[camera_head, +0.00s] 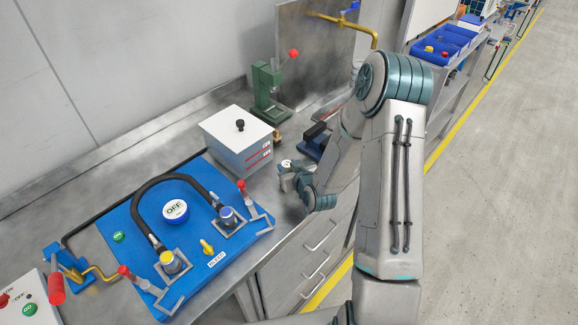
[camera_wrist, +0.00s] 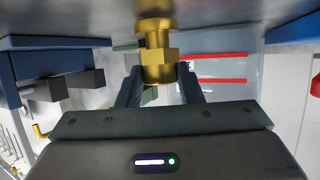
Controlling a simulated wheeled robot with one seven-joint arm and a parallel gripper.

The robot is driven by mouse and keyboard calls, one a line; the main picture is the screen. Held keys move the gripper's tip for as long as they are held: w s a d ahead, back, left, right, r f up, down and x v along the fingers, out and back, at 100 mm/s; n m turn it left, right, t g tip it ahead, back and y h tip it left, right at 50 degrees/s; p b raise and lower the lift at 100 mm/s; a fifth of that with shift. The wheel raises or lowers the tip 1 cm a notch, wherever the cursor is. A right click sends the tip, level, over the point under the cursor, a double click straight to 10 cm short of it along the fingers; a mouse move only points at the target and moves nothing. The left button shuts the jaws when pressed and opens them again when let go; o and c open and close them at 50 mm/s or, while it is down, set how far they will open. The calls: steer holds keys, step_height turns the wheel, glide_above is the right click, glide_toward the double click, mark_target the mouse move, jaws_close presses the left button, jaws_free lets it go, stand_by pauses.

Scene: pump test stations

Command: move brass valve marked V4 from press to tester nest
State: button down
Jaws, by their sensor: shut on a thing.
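My gripper (camera_wrist: 160,85) is shut on a brass valve (camera_wrist: 158,62) with a hexagonal middle; no V4 mark is readable on it. In the head view my gripper (camera_head: 288,168) is low over the bench, right of the white box and beyond the right edge of the blue tester plate. The valve is hard to make out there. The green press (camera_head: 268,95) with a red-knobbed lever stands behind the white box.
The white box (camera_head: 238,140) with a black knob stands between the press and the plate. Red-tipped clamp levers (camera_head: 242,186) rise from the plate. A blue vise-like fixture (camera_head: 315,140) is partly behind my arm. Blue bins (camera_head: 442,43) stand at the far right. Drawers lie below the bench edge.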

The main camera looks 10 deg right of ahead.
steer(key=shift+f+b, duration=0.25)
steer(key=shift+b, duration=0.05)
steer(key=c, duration=1)
jaws_free()
steer(key=shift+r, duration=0.15)
